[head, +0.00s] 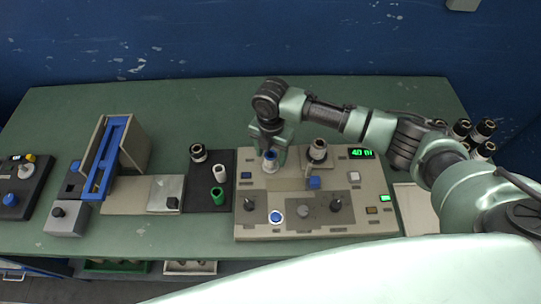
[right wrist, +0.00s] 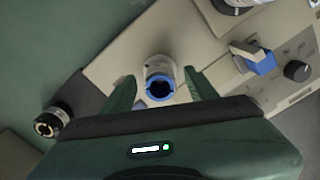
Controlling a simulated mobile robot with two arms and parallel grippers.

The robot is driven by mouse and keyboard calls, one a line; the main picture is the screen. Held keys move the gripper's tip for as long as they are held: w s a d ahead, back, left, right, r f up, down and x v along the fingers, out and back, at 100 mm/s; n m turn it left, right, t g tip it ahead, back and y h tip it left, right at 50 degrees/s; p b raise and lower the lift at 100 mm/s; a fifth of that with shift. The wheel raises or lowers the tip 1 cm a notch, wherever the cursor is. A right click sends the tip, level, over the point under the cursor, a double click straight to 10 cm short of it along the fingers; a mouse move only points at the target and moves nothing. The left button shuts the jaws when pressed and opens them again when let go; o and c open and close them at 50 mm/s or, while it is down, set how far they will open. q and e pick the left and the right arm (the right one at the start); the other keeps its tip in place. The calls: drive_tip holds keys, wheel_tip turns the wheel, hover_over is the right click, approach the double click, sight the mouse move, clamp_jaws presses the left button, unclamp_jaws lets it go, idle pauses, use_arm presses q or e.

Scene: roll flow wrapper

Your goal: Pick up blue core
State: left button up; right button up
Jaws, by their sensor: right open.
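The blue core (head: 270,163) is a short, upright, pale cylinder with a blue ring. It stands at the back left of the beige control panel (head: 290,228). My right gripper (head: 274,147) is directly over it in the head view and partly hides it. In the right wrist view the blue core (right wrist: 159,84) shows its blue, hollow top between the two spread fingers, with a gap on each side. My right gripper (right wrist: 161,90) is open and empty. My left gripper is not in view.
A dark mat (head: 207,203) left of the panel bears a black core (head: 198,153), a white core (head: 221,173) and a green core (head: 218,195). Another core (head: 317,150) stands right of the gripper. A blue-topped frame (head: 105,160) stands further left. Knobs and buttons cover the panel's front.

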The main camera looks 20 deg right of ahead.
wheel_tip(320, 180, down, 2)
clamp_jaws()
idle(0.3)
drive_tip(key=shift+r, duration=0.1)
